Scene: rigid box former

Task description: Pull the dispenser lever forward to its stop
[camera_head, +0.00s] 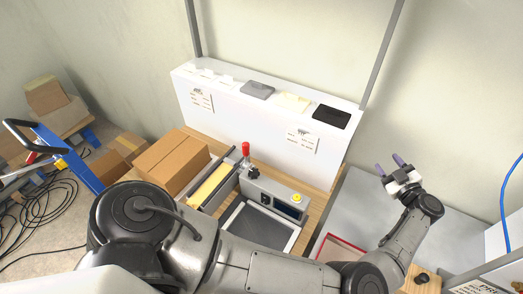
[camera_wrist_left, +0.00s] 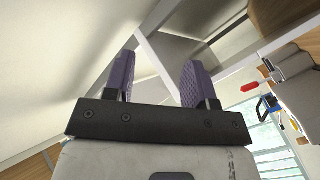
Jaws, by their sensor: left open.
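The dispenser lever (camera_head: 245,149) has a red grip and stands upright on the grey machine at the middle of the table in the head view. A red grip that looks like the same lever (camera_wrist_left: 249,87) also shows at the right of the left wrist view. My left gripper (camera_head: 389,163) is open and empty, well to the right of the lever and apart from it. Its two purple fingers (camera_wrist_left: 158,68) stand apart with nothing between them in the wrist view. My right gripper is in neither view.
The machine's grey housing (camera_head: 272,194) has a yellow button (camera_head: 296,198). A white shelf (camera_head: 235,107) stands behind. My left arm crosses the front; a grey table (camera_head: 365,204) lies right.

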